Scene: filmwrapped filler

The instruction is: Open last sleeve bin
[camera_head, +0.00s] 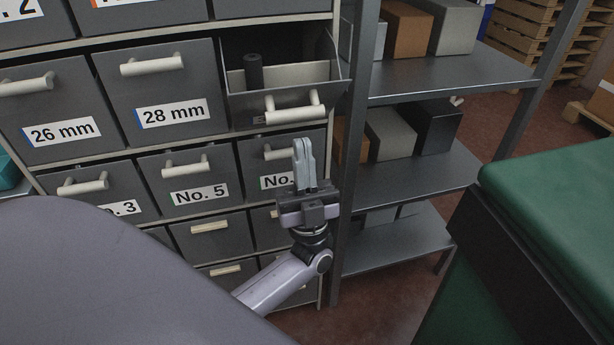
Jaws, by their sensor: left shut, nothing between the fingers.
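A grey cabinet holds rows of labelled bins with pale bar handles. In the row with the 26 mm bin (42,105) and 28 mm bin (158,95), the rightmost bin (240,107) is tilted open, its handle (292,107) low on the front and its label mostly hidden behind it. A dark cylinder (253,72) stands inside the open bin. My left gripper (304,148) is shut and empty, pointing up just below the open bin. It partly covers a closed bin (246,160) labelled "No." whose number is hidden. My right gripper is out of view.
Closed bin No. 5 (186,178) is left of my gripper. A metal shelf rack (420,185) with several boxes stands close on the right, its upright near my gripper. A green-topped surface (560,195) is at right. Bare floor (375,295) shows between them.

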